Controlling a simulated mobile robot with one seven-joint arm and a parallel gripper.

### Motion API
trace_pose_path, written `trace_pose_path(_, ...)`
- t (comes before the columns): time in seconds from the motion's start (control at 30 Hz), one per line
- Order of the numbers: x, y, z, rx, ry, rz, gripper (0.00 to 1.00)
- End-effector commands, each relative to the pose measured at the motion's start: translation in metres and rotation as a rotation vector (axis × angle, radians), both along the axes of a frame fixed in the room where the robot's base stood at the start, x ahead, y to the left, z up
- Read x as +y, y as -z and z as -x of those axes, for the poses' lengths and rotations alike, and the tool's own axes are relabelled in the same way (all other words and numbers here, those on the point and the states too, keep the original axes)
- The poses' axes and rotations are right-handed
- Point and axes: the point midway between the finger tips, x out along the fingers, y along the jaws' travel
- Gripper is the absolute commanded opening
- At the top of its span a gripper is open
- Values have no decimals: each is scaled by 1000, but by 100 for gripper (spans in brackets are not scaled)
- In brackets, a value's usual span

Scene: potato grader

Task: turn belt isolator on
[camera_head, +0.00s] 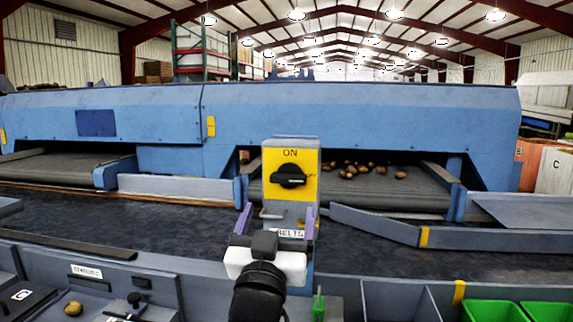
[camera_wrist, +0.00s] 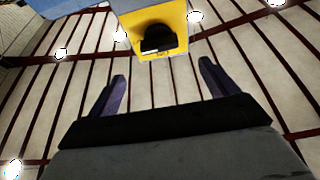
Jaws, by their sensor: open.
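The belt isolator is a yellow plate (camera_head: 270,160) on a grey post, marked ON at the top, with a "BELTS" label (camera_head: 290,233) below. Its black rotary knob (camera_head: 291,176) lies about level, its grip running left to right. In the wrist view the knob (camera_wrist: 157,40) shows at the top, beyond my fingertips. My gripper (camera_head: 277,212) is open and empty, its two purple fingers apart, in front of and below the knob and not touching it. In the wrist view the open fingers (camera_wrist: 163,70) point up towards the isolator. My wrist hides the lower post.
A blue grader housing (camera_head: 350,120) spans the back, with potatoes (camera_head: 365,170) on a belt. A dark belt (camera_head: 120,225) runs across behind the post. In front are a grey panel with a potato (camera_head: 73,308) and green bins (camera_head: 495,311) at right.

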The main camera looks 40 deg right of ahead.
Motion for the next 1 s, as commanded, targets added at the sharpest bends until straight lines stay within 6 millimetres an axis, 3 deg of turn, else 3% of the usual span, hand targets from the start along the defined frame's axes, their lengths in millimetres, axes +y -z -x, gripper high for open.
trace_pose_path(0.2,-35,-21,-29,-1,0,-2,85)
trace_pose_path(0.4,-58,-32,-49,0,1,-2,85)
trace_pose_path(0.87,-69,-36,-58,-2,1,0,85)
trace_pose_path(1.0,-69,-36,-58,-2,1,0,71)
